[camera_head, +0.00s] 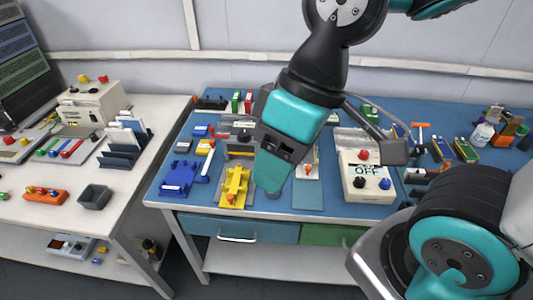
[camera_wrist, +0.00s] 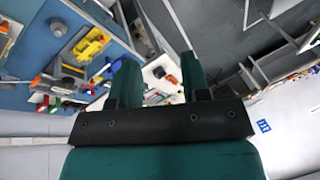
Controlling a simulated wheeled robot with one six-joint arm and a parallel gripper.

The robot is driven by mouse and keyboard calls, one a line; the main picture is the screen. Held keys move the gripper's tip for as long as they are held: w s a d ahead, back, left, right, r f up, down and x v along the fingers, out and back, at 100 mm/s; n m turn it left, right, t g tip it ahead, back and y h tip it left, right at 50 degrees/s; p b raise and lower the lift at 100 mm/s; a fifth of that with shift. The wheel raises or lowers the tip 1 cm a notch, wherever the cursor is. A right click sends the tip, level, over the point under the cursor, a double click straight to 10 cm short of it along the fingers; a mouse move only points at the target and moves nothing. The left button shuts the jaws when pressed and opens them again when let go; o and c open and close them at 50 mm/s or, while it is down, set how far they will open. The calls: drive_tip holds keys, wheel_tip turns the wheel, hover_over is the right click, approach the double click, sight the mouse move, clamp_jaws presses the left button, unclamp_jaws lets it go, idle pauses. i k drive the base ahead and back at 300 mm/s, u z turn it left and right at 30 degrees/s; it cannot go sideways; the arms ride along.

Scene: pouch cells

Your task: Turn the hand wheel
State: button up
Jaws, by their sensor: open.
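I cannot make out a hand wheel for certain in either view. My gripper (camera_head: 269,183) hangs over the blue-topped bench in the head view and hides part of the bench middle. In the wrist view, the two teal fingers of my gripper (camera_wrist: 158,62) stand apart with nothing held between them. A white surface with a small red part (camera_wrist: 172,79) shows beyond the gap. In the head view, a yellow fixture (camera_head: 235,184) stands just left of my gripper.
A white box marked OFF (camera_head: 367,180) with red, black and blue knobs stands right of my gripper. A blue fixture (camera_head: 180,178) is at the bench's left front. A side table (camera_head: 60,220) holds an orange block (camera_head: 45,196) and a grey bin (camera_head: 95,197).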

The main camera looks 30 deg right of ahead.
sight(244, 135)
drive_tip(key=z, duration=0.25)
drive_tip(key=i, duration=0.55)
drive_tip(key=z, duration=0.9)
drive_tip(key=k, duration=0.85)
drive_tip(key=u, duration=1.25)
drive_tip(key=i, duration=0.45)
drive_tip(key=z, duration=0.1)
